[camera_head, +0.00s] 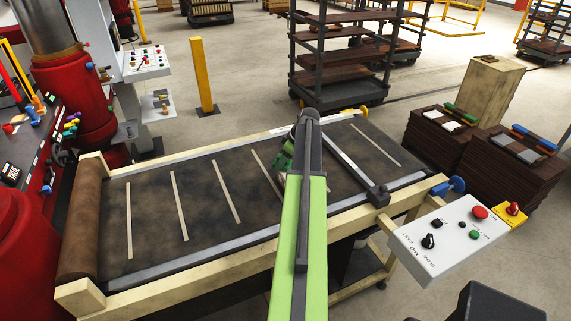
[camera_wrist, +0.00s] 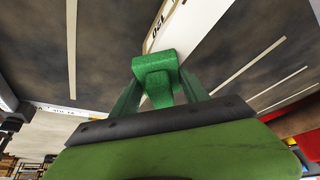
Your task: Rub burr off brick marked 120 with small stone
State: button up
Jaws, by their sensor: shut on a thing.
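My gripper (camera_wrist: 160,90) is shut on a small green stone (camera_wrist: 154,66) in the wrist view. A pale brick (camera_wrist: 198,22) with dark printed marks lies on the dark belt just beyond the stone. In the head view my gripper (camera_head: 284,158) is over the belt (camera_head: 215,185), mostly hidden behind my green arm, which also hides most of the brick.
Thin pale strips cross the belt. A dark bar (camera_head: 352,165) spans its right part. A control box (camera_head: 450,240) with buttons and knobs stands at the front right. Brick stacks (camera_head: 445,150) stand beyond it. A red press (camera_head: 70,95) is at the left.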

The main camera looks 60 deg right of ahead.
aim_at(279, 155)
jog(key=shift+s+r, duration=0.1)
notch_tip(279, 155, up, 6)
jog(key=p, duration=0.6)
notch_tip(279, 155, up, 3)
jog(key=p, duration=0.3)
jog(key=shift+r, duration=0.1)
